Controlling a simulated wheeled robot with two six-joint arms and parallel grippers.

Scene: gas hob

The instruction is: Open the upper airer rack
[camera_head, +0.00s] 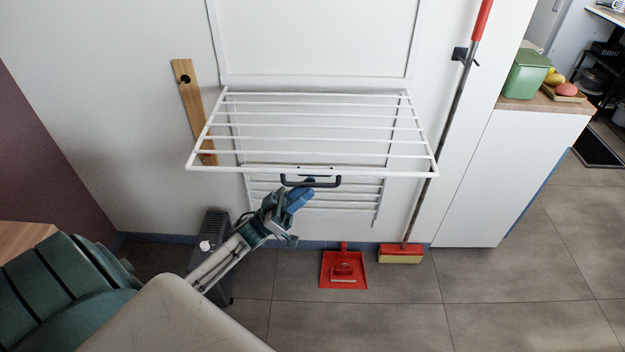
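The upper airer rack (310,139) is white with several bars and stands out from the wall, nearly level. A dark handle (325,183) hangs at the middle of its front bar. My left gripper (303,193), with blue fingers, is just below the handle's left part, and a fingertip overlaps it in the picture. I cannot tell whether the fingers close on the handle. A lower rack (349,191) lies flat against the wall below, partly hidden by the handle and gripper. My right gripper is not in view.
A broom (437,130) leans upright just right of the upper rack. A red dustpan (343,270) is on the floor below. A dark bin-like object (214,230) stands behind my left arm. A white cabinet (504,175) is at right.

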